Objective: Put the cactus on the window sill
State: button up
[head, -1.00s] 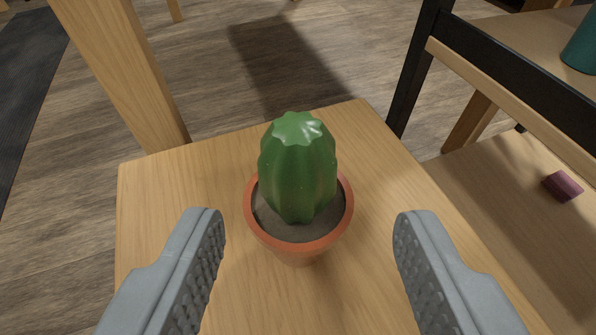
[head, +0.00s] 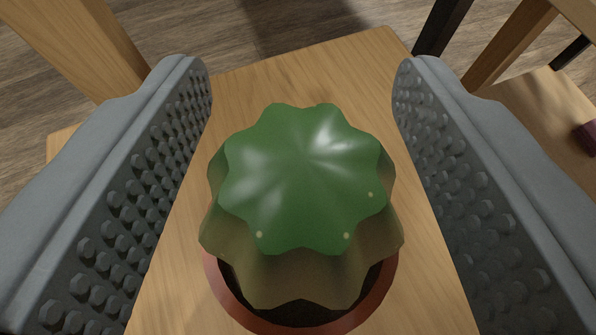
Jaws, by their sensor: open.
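The green ribbed cactus (head: 300,175) stands upright in a round terracotta pot (head: 225,290), seen from above. The pot is on a light wooden surface (head: 330,70). My gripper (head: 302,85) is open, with one grey studded finger on each side of the cactus. A gap shows between the cactus and each finger, and neither touches it. Most of the pot is hidden under the cactus and below the frame edge. The window sill is not in view.
A wooden post (head: 85,45) rises behind the surface at the left. At the right are a dark leg (head: 441,25), another wooden piece (head: 510,45) and a small dark red block (head: 588,137). Wood-look floor (head: 210,35) lies beyond.

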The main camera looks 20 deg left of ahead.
jog(key=shift+c, duration=0.4)
grip_shut()
jog(key=shift+r, duration=0.1)
notch_tip(320, 180, up, 10)
dwell(0.5)
